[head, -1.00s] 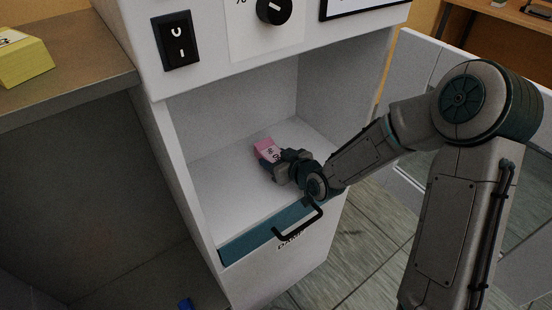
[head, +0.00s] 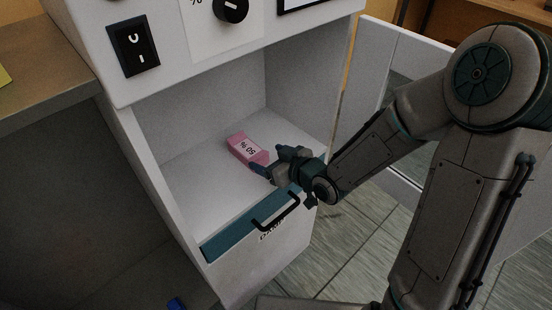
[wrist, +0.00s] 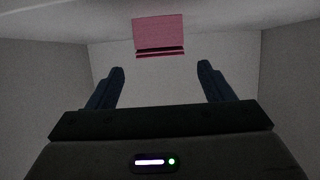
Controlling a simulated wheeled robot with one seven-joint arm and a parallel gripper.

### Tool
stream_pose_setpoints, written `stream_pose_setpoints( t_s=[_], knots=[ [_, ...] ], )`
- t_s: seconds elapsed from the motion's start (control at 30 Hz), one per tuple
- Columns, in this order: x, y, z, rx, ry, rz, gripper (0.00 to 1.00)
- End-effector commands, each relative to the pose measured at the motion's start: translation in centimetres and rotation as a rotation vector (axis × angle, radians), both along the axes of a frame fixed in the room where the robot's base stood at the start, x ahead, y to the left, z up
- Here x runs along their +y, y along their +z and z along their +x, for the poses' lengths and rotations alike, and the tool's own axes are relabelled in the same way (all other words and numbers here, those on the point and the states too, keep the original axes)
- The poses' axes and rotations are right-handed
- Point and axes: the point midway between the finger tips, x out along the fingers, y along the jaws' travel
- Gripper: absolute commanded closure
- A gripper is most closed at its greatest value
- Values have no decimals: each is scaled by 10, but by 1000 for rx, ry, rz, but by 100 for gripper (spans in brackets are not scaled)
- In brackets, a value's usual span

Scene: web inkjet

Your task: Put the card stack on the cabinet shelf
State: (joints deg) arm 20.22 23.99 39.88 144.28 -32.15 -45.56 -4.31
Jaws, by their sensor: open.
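My gripper (head: 268,160) is open and empty at the front of the compartment, just to the right of the stack and nearer the opening. The wrist view shows both blue fingers of my gripper (wrist: 160,75) spread apart with nothing between them.
A teal drawer front with a black handle (head: 277,212) lies below the shelf's front edge. A control panel with a black switch (head: 134,46) and a knob (head: 231,9) is above the opening. An open cabinet door (head: 390,60) stands at the right. A brown counter (head: 45,75) is at the left.

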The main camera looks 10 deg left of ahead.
Motion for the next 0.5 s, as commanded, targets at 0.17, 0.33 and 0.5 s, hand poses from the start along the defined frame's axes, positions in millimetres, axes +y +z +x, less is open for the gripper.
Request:
stream_pose_setpoints(
  t_s=[0.17, 0.33, 0.5],
  knots=[
    [-9, 0, -6, -6, 0, 2, 26],
    [-14, 4, -12, -3, 0, -1, 26],
    [-17, 5, -15, 1, 0, -4, 26]
  ],
)
